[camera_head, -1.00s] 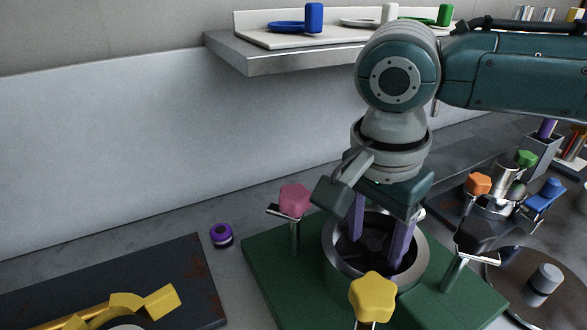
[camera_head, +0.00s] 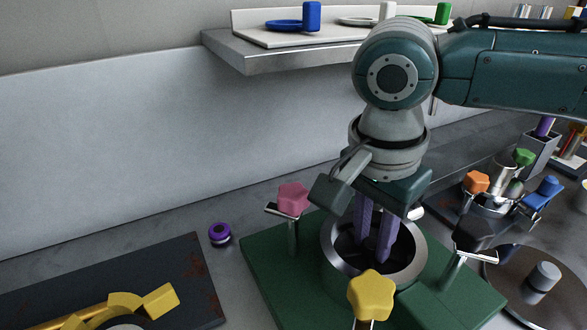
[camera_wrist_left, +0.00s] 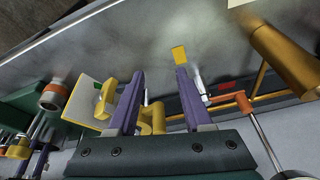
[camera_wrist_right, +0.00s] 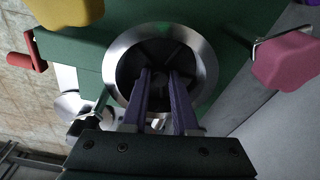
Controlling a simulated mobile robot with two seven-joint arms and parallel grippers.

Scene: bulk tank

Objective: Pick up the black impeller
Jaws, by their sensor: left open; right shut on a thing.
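The black impeller (camera_wrist_right: 150,52) sits low inside a round metal housing (camera_head: 415,258) on a green base (camera_head: 265,255). It is dark and vaned, and partly hidden by my fingers and the rim. My right gripper (camera_head: 374,254) points down into the housing. In the right wrist view its purple fingers (camera_wrist_right: 161,80) are close together on the impeller's central hub. My left gripper (camera_wrist_left: 160,85) is open, with nothing between its fingertips; it is outside the head view.
Knobs stand around the housing: pink (camera_head: 293,198), yellow (camera_head: 371,296) and a black one (camera_head: 474,236). A purple ring part (camera_head: 219,233) lies left of the base. A dark mat (camera_head: 190,258) with a yellow-handled part is at lower left. A shelf (camera_head: 245,55) hangs above.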

